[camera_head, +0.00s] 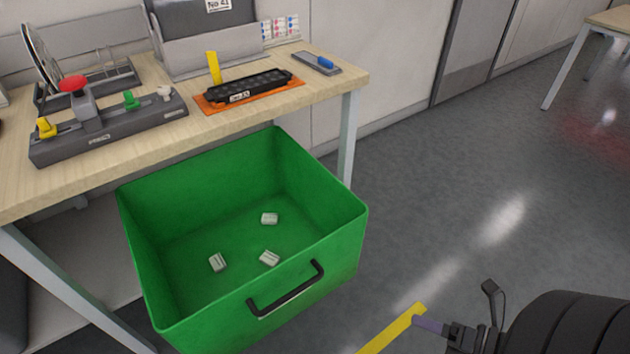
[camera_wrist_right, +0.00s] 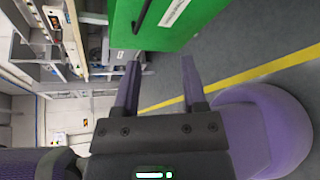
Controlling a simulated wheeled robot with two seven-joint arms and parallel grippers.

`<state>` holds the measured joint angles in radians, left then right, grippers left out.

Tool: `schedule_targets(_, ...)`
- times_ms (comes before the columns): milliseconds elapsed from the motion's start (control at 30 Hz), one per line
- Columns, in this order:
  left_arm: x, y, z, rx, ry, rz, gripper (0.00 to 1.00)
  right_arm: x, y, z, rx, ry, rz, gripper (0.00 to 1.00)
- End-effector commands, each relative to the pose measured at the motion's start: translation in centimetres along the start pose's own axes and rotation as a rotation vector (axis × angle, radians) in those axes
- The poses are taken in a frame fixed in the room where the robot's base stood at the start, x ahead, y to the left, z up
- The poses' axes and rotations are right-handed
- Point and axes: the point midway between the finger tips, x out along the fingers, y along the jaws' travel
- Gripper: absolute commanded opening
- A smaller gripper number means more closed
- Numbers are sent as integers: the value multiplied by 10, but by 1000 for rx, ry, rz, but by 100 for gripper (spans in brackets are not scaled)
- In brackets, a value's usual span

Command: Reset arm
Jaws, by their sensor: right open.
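My right gripper (camera_head: 452,325) is at the lower right of the head view, over the grey floor and to the right of the green bin (camera_head: 346,250). In the right wrist view my gripper (camera_wrist_right: 160,64) has its two purple fingers spread apart, with nothing between them. The green bin's side (camera_wrist_right: 185,28) shows beyond the fingertips in that view. My left gripper is not in view.
Several white pieces (camera_head: 269,218) lie in the bin.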

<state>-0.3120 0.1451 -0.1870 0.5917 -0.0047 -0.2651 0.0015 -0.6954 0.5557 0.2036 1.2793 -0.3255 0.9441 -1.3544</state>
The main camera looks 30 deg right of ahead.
Motion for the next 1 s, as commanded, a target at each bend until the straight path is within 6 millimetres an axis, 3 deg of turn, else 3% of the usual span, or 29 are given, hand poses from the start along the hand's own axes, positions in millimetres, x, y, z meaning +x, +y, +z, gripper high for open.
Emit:
schedule_targets(33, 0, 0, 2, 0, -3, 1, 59, 0, 1, 17, -58, 40, -1, 54)
schedule_targets(167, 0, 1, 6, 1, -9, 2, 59, -6, -65, 12, 313, -93, -293, 54)
schedule_targets(267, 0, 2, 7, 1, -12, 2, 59, -23, -115, 8, 584, -237, -518, 54)
schedule_targets(367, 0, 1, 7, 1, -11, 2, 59, -54, -162, 0, 860, -454, -753, 54)
schedule_targets(467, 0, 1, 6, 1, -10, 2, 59, -102, -201, -10, 1116, -782, -985, 54)
schedule_targets(533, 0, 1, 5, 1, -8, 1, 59, -144, -218, -17, 1254, -1101, -1127, 54)
schedule_targets(567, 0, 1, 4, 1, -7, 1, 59, -165, -222, -20, 1295, -1266, -1176, 54)
schedule_targets(600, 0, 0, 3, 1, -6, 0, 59, -153, -219, -56, 1362, -1229, -1192, 54)
schedule_targets(767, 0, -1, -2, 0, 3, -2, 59, -111, -196, -176, 1581, -1122, -1260, 54)
schedule_targets(900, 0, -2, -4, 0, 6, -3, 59, -73, -157, -267, 1759, -1029, -1314, 54)
schedule_targets(933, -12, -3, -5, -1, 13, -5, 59, -71, -144, -267, 1776, -1017, -1307, 54)
schedule_targets(1000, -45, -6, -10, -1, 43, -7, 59, -76, -118, -244, 1775, -1005, -1269, 54)
